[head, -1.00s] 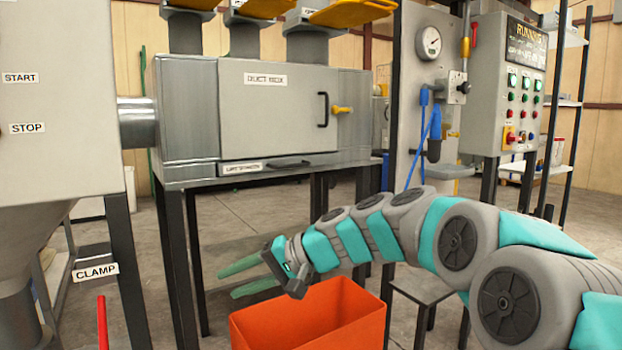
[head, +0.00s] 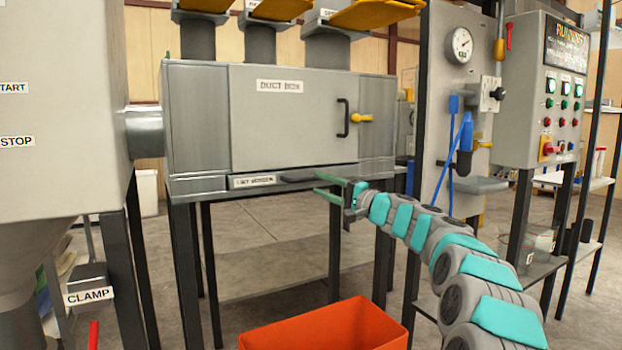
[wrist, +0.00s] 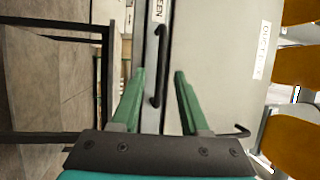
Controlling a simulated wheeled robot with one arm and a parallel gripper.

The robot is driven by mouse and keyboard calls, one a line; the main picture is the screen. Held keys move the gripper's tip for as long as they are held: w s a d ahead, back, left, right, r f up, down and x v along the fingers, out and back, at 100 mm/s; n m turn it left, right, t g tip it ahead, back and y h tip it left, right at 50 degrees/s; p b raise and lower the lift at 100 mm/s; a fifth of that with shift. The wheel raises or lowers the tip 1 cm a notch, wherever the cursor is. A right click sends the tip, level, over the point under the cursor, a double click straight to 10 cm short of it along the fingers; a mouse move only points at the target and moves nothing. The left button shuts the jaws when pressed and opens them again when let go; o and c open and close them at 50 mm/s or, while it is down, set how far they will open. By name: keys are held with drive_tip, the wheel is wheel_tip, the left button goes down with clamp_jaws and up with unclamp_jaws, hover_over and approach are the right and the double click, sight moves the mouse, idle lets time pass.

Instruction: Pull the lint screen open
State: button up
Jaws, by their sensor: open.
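The lint screen (head: 215,185) is a narrow grey drawer front along the bottom of the duct box, with a white label at its left. It looks shut, flush with the box. Its black bar handle (head: 296,180) also shows in the wrist view (wrist: 162,60), upright in that picture. My gripper (head: 318,184) is open and empty, its green fingers pointing at the drawer near the handle's right end. In the wrist view the gripper (wrist: 160,74) has one finger to each side of the handle. I cannot tell whether the fingertips reach around it.
The duct box door (head: 290,115) above has a black handle (head: 343,118) and a yellow latch (head: 361,118). Dark stand legs (head: 335,250) are below. An orange bin (head: 330,328) stands on the floor in front. A control panel (head: 560,90) is at the right.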

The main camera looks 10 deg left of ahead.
sight(310, 180)
drive_tip(key=shift+p+x, duration=0.5)
drive_tip(key=shift+x, duration=1.95)
drive_tip(key=shift+r, duration=0.1)
clamp_jaws()
